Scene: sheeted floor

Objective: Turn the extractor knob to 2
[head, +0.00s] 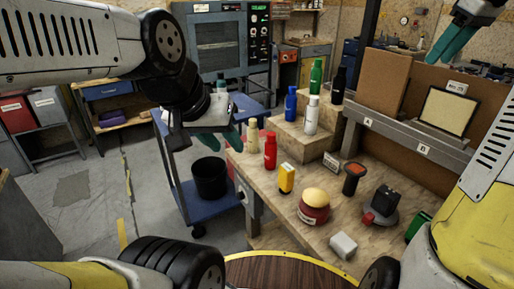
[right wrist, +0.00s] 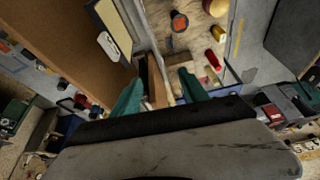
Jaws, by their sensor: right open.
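No knob marked as the extractor's can be made out. A small dark round fitting (head: 241,196) shows on the near left side of the workbench, too small to identify. A dark cabinet with a control panel (head: 259,32) stands at the back; its small controls cannot be read. My left gripper (head: 221,141) is open and empty, pointing down at the left end of the bench. My right gripper (head: 448,45) is high at the upper right, near the back boards. In the right wrist view its teal fingers are apart with nothing held between them (right wrist: 160,88).
The workbench (head: 275,190) holds several bottles, a red jar with a yellow lid (head: 314,205), a yellow block (head: 286,178) and a dark-red device (head: 381,207). A blue cart (head: 183,160) with a black bin (head: 210,178) stands left.

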